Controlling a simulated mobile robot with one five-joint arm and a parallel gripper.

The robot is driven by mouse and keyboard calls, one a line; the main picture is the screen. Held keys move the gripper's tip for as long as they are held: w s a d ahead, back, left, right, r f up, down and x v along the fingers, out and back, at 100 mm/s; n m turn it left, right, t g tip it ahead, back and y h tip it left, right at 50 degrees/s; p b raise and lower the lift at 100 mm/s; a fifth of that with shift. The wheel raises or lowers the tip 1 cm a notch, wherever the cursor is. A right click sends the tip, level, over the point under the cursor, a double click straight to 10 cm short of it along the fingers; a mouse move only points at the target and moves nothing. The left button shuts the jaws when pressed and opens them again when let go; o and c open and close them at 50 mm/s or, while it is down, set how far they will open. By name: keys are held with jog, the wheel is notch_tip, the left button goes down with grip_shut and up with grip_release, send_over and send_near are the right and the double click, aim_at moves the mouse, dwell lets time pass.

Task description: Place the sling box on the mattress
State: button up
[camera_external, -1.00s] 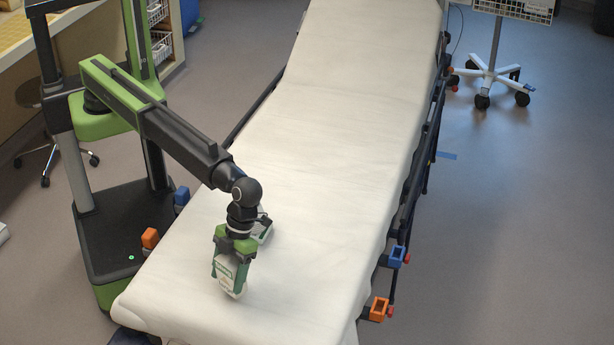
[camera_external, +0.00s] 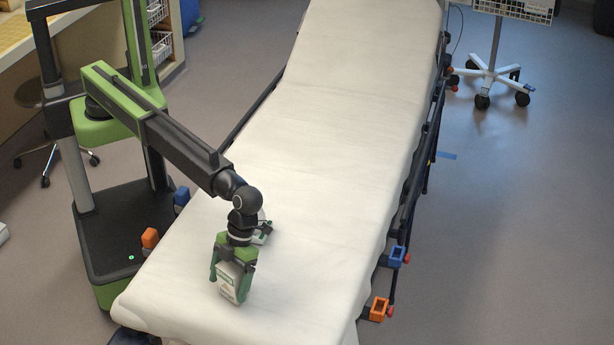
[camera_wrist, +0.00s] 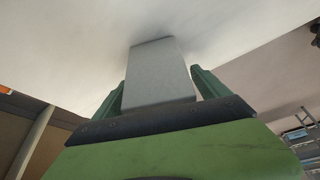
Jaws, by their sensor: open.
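The sling box (camera_external: 233,282), white with green print, stands on the white mattress (camera_external: 310,170) near its foot end. My gripper (camera_external: 233,274) is around the upper part of the box, with a finger on either side. In the wrist view the box (camera_wrist: 158,72) shows as a pale grey block between the two green fingers, with narrow gaps beside it. The fingers are open. The box's underside is hidden, but it appears to rest on the mattress.
Blue (camera_external: 397,256) and orange (camera_external: 379,309) brackets sit on the stretcher's right rail. A white wheeled stand (camera_external: 490,80) is at the back right. The mattress is clear beyond and right of my gripper.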

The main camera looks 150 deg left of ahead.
jog(key=p+v, duration=1.2)
jog(key=v, duration=0.1)
jog(key=s+d+f+n+g+y, duration=0.1)
jog(key=s+d+n+y, duration=0.1)
jog(key=s+d+n, duration=0.4)
jog(key=s+d+f+n+y, duration=0.1)
jog(key=s+d+n, duration=0.6)
jog(key=s+d, duration=0.7)
jog(key=s+y, duration=0.1)
jog(key=s, duration=0.8)
jog(key=shift+f+g+b, duration=0.2)
jog(key=shift+g+b, duration=0.15)
jog(key=shift+g, duration=0.05)
jog(key=shift+r+p, duration=1.3)
